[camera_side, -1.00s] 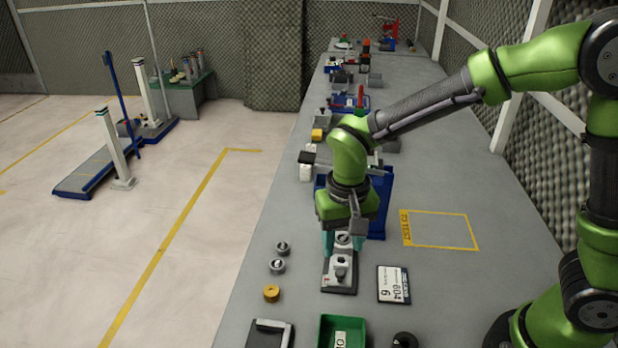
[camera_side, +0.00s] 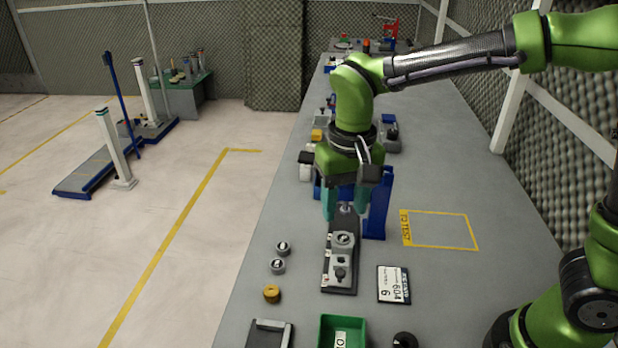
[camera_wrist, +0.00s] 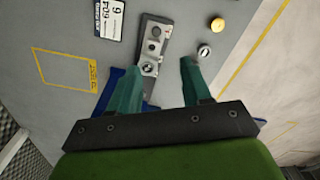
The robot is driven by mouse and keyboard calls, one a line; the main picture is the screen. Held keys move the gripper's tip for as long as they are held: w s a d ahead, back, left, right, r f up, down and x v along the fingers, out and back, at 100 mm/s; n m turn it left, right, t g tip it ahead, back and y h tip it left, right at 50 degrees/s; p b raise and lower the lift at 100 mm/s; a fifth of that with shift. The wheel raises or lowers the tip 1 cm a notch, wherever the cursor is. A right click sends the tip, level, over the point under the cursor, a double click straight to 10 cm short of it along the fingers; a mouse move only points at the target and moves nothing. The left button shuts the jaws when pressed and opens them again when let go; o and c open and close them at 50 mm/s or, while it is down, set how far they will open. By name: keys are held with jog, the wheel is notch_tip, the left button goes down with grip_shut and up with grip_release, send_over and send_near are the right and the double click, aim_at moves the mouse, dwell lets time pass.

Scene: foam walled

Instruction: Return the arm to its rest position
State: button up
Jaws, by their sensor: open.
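My gripper (camera_side: 345,205) is a dark bracket with two teal fingers, set wide apart and empty. In the side view it hangs above the far end of a dark fixture plate (camera_side: 339,283) on the bench. The plate carries grey round parts in a row. In the wrist view the teal fingers (camera_wrist: 157,88) are spread, with the plate (camera_wrist: 158,32) beyond them and slightly to the left. A blue block (camera_side: 379,205) stands behind the gripper and is partly hidden by it.
A white label card (camera_side: 393,284) lies right of the plate, and a yellow-outlined square (camera_side: 440,230) is empty. Two grey knobs (camera_side: 278,266) and a brass piece (camera_side: 271,293) lie left. A green bin (camera_side: 325,333) and a grey tray (camera_side: 262,336) are at the front.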

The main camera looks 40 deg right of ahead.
jog(key=s+d+r+t+y, duration=0.1)
jog(key=s+d+r+t, duration=0.1)
jog(key=s+d, duration=0.3)
jog(key=s+d+r+t, duration=0.3)
jog(key=s+d+t, duration=0.2)
jog(key=d, duration=0.1)
jog(key=shift+s+d+y, duration=0.3)
jog(key=shift+d+y, duration=0.1)
jog(key=shift+r, duration=0.1)
dwell(0.7)
